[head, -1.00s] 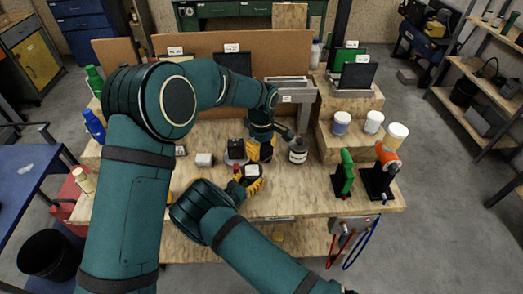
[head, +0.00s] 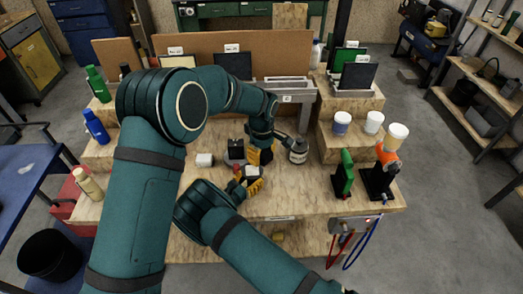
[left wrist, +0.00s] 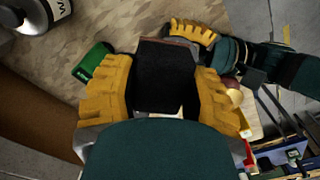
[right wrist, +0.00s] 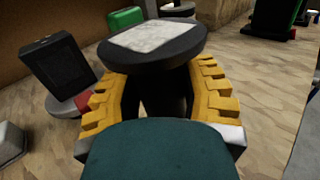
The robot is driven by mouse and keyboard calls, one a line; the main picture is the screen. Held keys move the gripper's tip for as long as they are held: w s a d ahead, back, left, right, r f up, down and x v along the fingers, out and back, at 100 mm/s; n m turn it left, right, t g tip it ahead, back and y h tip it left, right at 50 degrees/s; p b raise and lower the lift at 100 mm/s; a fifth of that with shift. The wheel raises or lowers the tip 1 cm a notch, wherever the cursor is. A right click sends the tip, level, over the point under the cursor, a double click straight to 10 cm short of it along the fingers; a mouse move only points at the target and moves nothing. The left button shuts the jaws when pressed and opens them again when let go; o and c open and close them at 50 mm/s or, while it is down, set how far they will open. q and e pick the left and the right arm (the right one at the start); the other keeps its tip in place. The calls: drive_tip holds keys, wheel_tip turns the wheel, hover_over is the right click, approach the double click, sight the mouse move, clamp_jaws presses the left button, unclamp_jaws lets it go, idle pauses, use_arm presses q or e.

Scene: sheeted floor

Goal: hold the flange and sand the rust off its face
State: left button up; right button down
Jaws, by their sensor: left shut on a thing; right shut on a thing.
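The flange (right wrist: 155,40) is a dark round disc with a pale, mottled face turned up. My right gripper (head: 248,187) is shut on its lower part, and the pale face also shows in the head view (head: 253,171). No rust colour is clear on the visible face. My left gripper (head: 261,156) is shut on a black block with a brown edge (left wrist: 165,80), which looks like a sanding block. It is just above and beyond the flange in the head view. Whether block and flange touch cannot be told.
A dark block on a round grey base (right wrist: 60,75) stands left of the flange. A pale block (head: 204,160) lies further left. A labelled jar (head: 298,151) stands close right of my left gripper. A green holder (head: 344,173) and an orange tool (head: 386,157) stand at the right.

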sight(262, 170)
use_arm(q)
wheel_tip(262, 170, down, 5)
drive_tip(key=shift+f, duration=0.1)
drive_tip(key=shift+a+f, duration=0.15)
drive_tip(key=shift+a, duration=0.4)
drive_tip(key=shift+a+f, duration=0.15)
drive_tip(key=shift+a, duration=0.35)
drive_tip(key=shift+s+a, duration=0.1)
drive_tip(key=shift+a, duration=2)
drive_tip(key=shift+d, duration=3)
drive_tip(key=shift+d+r, duration=0.15)
drive_tip(key=shift+d, duration=0.05)
drive_tip(key=shift+r, duration=4)
